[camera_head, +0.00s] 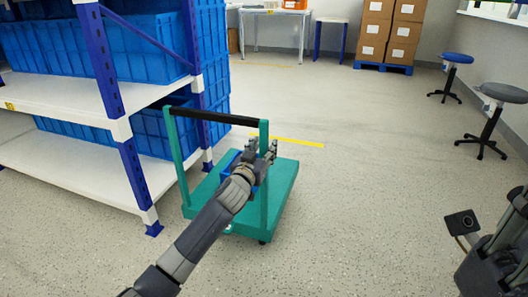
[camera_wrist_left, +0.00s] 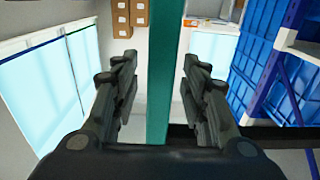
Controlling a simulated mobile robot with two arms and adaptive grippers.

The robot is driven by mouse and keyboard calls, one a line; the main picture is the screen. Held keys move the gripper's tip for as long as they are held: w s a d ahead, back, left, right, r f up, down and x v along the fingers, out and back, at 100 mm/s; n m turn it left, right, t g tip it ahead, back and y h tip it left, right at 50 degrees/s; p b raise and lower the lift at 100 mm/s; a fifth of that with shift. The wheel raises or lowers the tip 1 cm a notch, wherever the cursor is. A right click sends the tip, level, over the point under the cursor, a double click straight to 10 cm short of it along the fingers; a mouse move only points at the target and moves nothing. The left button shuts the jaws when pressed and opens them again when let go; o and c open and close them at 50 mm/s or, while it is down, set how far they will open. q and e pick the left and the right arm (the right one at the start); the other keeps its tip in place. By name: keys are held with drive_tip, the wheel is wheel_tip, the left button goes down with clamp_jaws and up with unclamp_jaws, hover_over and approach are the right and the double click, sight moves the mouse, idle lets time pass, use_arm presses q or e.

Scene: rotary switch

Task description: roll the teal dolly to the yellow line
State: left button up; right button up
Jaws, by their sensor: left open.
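The teal dolly (camera_head: 284,186) stands on the floor beside the shelf, with a flat platform and an upright frame topped by a black handle bar (camera_head: 212,117). The yellow line (camera_head: 287,141) lies on the floor beyond the dolly. My left gripper (camera_head: 268,150) is open at the dolly's right-hand post. In the left wrist view, the teal post (camera_wrist_left: 158,80) runs upright between the two open fingers (camera_wrist_left: 158,75), with gaps on both sides. A blue object (camera_head: 229,160) shows partly behind my left gripper. My right arm shows at the lower right edge; its fingers are not clear.
A white shelf (camera_head: 90,175) with blue crates (camera_head: 140,50) stands close on the left. Two stools (camera_head: 492,115) stand at the right. Cardboard boxes (camera_head: 390,32) on a blue pallet and a table are at the back. The floor between is clear.

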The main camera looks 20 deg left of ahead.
use_arm(q)
drive_tip(key=shift+w, duration=0.45)
clamp_jaws()
drive_tip(key=shift+r, duration=0.1)
